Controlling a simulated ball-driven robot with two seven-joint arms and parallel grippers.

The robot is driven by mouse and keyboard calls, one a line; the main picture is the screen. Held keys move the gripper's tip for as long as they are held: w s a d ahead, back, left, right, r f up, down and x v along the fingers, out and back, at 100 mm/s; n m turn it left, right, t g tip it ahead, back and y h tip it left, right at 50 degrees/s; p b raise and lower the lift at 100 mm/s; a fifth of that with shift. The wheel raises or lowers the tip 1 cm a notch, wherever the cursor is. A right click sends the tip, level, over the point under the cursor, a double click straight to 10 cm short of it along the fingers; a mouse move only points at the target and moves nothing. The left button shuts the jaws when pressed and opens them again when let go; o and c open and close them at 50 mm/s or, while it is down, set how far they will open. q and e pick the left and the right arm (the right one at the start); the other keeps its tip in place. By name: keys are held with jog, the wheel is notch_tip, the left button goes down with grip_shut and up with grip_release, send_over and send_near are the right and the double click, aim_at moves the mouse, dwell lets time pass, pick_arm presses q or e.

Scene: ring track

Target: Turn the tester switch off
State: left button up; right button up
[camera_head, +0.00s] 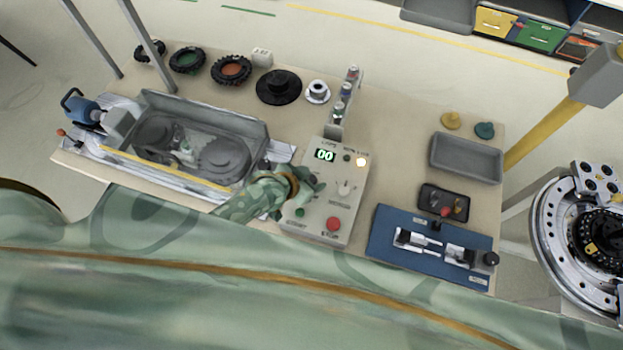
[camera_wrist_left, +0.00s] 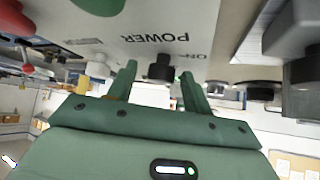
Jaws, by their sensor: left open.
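The tester (camera_head: 325,215) is a pale grey box on the workbench. My left gripper (camera_head: 313,183) is over the tester's left side, below the display. In the left wrist view a black switch (camera_wrist_left: 160,67) stands out from the panel beside the words POWER and ON. The left gripper (camera_wrist_left: 158,80) is open there, with one finger on each side of the switch. I cannot tell whether the fingers touch it. My right gripper is out of view.
A grey basin (camera_head: 205,115) stands to the left, with a blue tool near it. A rack of small cylinders (camera_head: 345,105) stands behind the tester. A blue fixture (camera_head: 385,240), a dark tray (camera_head: 443,202) and a grey tray (camera_head: 465,158) are to the right.

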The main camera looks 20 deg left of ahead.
pick_arm(q)
jog(key=shift+w+d+f, duration=0.1)
jog(key=shift+w+f, duration=0.05)
jog(key=shift+w, duration=0.05)
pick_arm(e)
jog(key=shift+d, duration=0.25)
pick_arm(q)
jog(key=c, duration=1)
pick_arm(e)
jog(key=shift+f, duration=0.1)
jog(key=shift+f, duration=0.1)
